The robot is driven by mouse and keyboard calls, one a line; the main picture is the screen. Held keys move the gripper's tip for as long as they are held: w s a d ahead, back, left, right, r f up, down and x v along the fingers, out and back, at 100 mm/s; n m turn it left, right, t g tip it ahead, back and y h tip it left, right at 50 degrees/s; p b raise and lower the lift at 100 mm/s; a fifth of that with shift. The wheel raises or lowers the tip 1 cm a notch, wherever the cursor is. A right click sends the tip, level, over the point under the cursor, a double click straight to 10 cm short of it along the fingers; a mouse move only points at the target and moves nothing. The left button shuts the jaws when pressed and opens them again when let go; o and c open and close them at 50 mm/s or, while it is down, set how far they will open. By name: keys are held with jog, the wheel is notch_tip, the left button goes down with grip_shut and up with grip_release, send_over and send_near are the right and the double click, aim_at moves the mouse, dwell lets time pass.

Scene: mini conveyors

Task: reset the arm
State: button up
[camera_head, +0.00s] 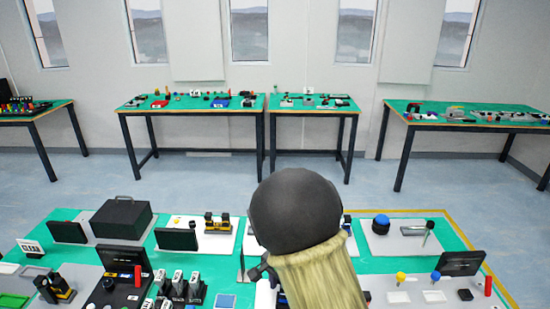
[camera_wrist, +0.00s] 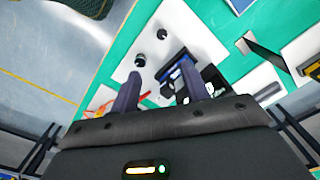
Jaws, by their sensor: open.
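My gripper (camera_wrist: 160,92) shows in the wrist view with its two dark fingers apart and nothing between them. It hangs over a white board on the green table (camera_wrist: 118,62). Below and just beyond the fingers are a blue and black device (camera_wrist: 176,60) and two small dark round knobs. In the head view my arm rises at the centre front and hides part of the table; the gripper itself cannot be seen there.
The near green table (camera_head: 190,262) carries a black box (camera_head: 121,218), dark screens, a blue knob (camera_head: 381,224) and several small devices. Several more green tables (camera_head: 190,105) stand along the far wall. The blue-grey floor (camera_head: 110,185) between them is clear.

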jog(key=s+d+r+n+t, duration=0.1)
jog(key=s+d+r+n, duration=0.2)
jog(key=s+d, duration=0.3)
jog(key=s+d+r+n+t, duration=0.1)
jog(key=s+d+r+n, duration=0.3)
jog(key=s+d, duration=0.3)
jog(key=shift+s+r+n+t, duration=0.15)
jog(key=shift+n+t, duration=0.15)
jog(key=shift+n, duration=0.2)
